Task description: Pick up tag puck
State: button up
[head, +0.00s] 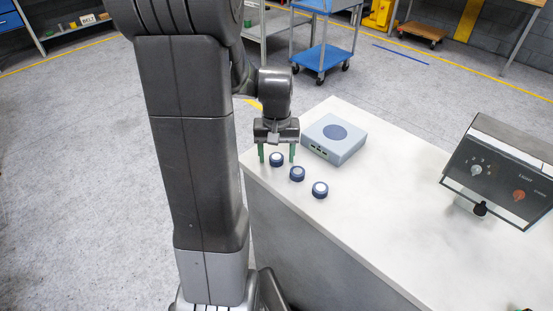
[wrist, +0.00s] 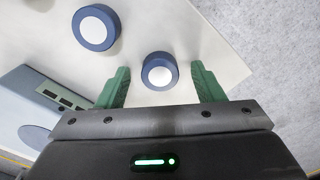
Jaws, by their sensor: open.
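Three round blue pucks with pale tops lie in a slanting row near the left end of the white table: a far-left puck (head: 276,159), a middle puck (head: 297,173) and a near-right puck (head: 320,189). I cannot tell them apart by marking. My gripper (head: 277,154) points down over the far-left puck, its green fingers open on either side. In the wrist view this puck (wrist: 160,71) sits between the open fingers of my gripper (wrist: 160,74), with a gap on both sides. Another puck (wrist: 96,27) shows at upper left there.
A grey-blue box (head: 334,139) with a dark round pad stands just behind the pucks; it also shows in the wrist view (wrist: 40,100). A dark control panel (head: 500,172) stands at the table's right. The table's front (head: 390,240) is clear. The table's left edge is close to the gripper.

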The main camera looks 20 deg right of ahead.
jog(key=c, duration=1.1)
